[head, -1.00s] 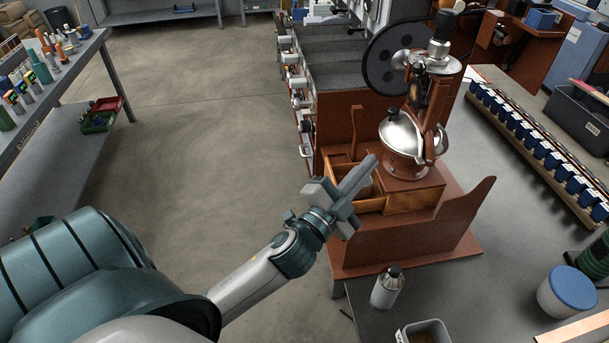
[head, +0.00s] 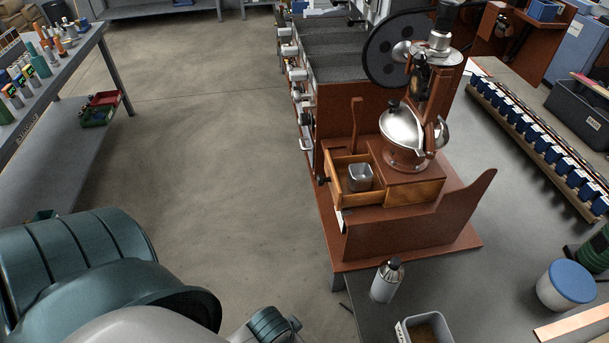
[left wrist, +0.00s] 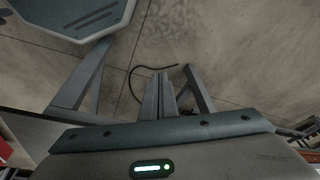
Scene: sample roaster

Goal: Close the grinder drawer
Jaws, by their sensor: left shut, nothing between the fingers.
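The grinder (head: 404,130) is a copper-brown machine with a silver domed bowl and a large dark wheel. Its wooden drawer (head: 366,198) stands pulled out toward the left, with a dark knob (head: 323,181) on its front. A small grey metal cup (head: 360,177) sits inside the drawer. My left gripper is out of the head view, where only part of its arm shows at the bottom, well apart from the drawer. In the left wrist view its fingers (left wrist: 158,94) are shut and empty above the floor. My right gripper is in neither view.
A silver bottle (head: 386,280) and a grey bin with brown contents (head: 425,329) stand on the grey table in front of the grinder. A blue-lidded tub (head: 567,288) is at right. Open floor lies left of the drawer.

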